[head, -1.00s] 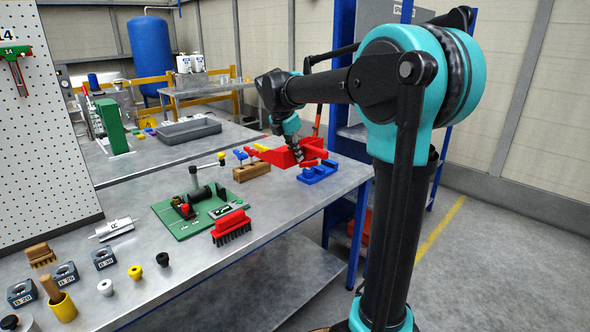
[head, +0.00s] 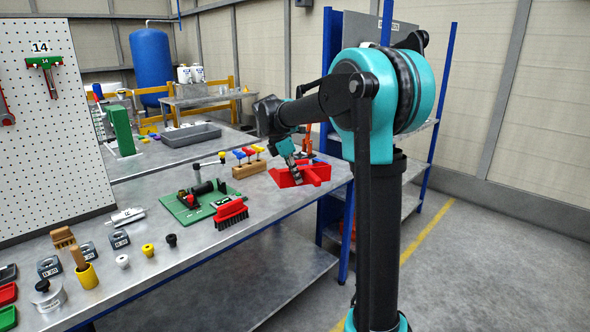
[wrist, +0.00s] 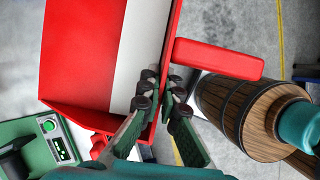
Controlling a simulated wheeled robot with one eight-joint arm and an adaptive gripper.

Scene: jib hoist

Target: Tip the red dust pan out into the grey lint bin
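The red dust pan (head: 284,178) is at the right end of the workbench in the head view. In the wrist view its red body (wrist: 80,50) fills the upper left, with a pale strip along it, and its red handle (wrist: 218,58) sticks out to the right. My gripper (head: 295,178) is at the pan; in the wrist view its fingers (wrist: 163,100) close on the pan's edge near the handle. I cannot tell whether anything lies in the pan. A shallow grey bin (head: 190,134) stands on the rear table, left of my arm; I cannot tell if it is the lint bin.
A wooden block with T-handled tools (head: 249,170), a green fixture board (head: 200,202) and a red brush (head: 230,213) lie left of the pan. A wooden barrel (wrist: 235,105) shows in the wrist view. The blue-posted shelf (head: 328,130) stands behind my arm.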

